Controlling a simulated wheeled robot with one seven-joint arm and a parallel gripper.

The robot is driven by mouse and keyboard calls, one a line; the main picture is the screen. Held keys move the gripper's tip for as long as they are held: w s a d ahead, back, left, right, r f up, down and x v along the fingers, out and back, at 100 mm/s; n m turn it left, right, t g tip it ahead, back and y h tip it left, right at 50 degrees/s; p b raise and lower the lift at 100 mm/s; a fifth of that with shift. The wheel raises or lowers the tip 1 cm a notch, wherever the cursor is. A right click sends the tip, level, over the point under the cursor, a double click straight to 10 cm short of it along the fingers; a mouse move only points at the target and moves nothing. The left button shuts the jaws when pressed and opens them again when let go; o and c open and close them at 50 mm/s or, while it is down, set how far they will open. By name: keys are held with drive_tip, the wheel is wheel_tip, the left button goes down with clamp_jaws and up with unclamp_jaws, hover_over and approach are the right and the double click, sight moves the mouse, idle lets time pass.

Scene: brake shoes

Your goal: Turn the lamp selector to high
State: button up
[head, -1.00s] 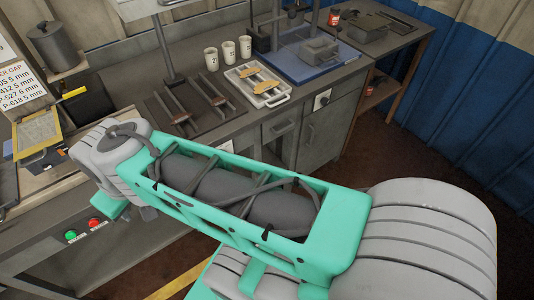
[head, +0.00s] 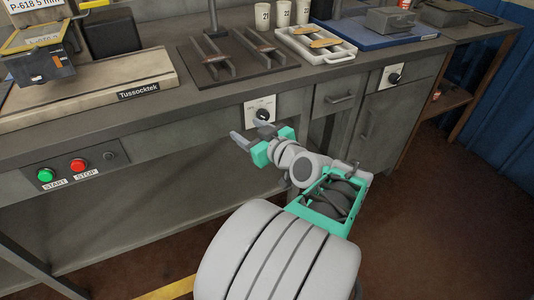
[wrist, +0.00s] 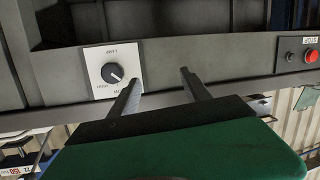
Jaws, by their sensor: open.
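A selector with a dark round knob (head: 262,115) on a white plate (head: 250,105) is on the front of the bench. In the wrist view the knob (wrist: 112,72) shows left of my fingers, its light mark toward the lower right; the plate lettering is too small to read surely. My gripper (head: 250,132) is open and empty, in front of and just below the plate. In the wrist view my gripper (wrist: 160,76) has its two fingers apart, the left one overlapping the plate's lower corner; contact cannot be told. A second, similar selector (head: 394,77) is on the cabinet further right.
Green START (head: 45,175) and red STOP (head: 78,165) buttons are on the bench front at left. A drawer handle (head: 340,98) is right of the near plate. A white tray (head: 315,50) and cups stand on the bench top. The space below the bench front is open.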

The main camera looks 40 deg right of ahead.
sight(265, 118)
drive_tip(key=s+d+f+m+t+h+b, duration=0.2)
drive_tip(key=s+d+h+b, duration=0.1)
drive_tip(key=s+d, duration=0.25)
drive_tip(key=x, duration=0.9)
drive_tip(key=shift+s+d+r, duration=0.1)
drive_tip(key=shift+s+d, duration=0.05)
drive_tip(key=shift+d, duration=0.15)
drive_tip(key=shift+c, duration=0.5)
